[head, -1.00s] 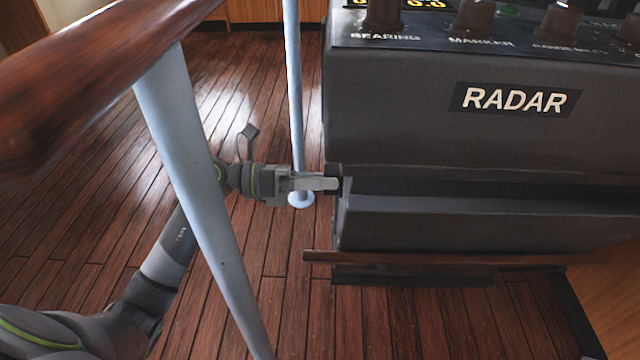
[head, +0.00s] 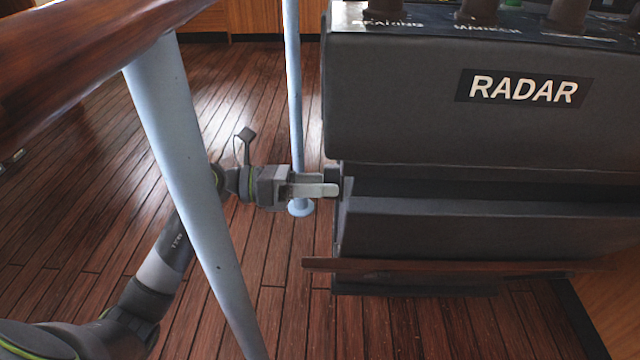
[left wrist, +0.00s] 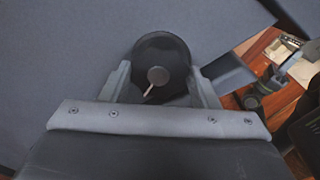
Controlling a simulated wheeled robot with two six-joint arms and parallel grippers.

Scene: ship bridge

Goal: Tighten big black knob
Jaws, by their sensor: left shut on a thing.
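The big black knob (left wrist: 160,62) is round, with a grey centre cap and a pale pointer line, and sits on the grey side face of the radar console. In the left wrist view my left gripper (left wrist: 162,88) has one finger on each side of the knob and is shut on it. In the head view the left gripper (head: 334,188) reaches the left side of the radar console (head: 450,120). The knob is only a dark sliver there, mostly hidden by the fingers.
A wooden handrail (head: 90,45) on a pale blue post (head: 190,190) stands in front of my left arm. A thinner blue pole (head: 294,90) rises behind the gripper. A wooden ledge (head: 420,266) runs under the console. Open plank floor (head: 110,190) lies to the left.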

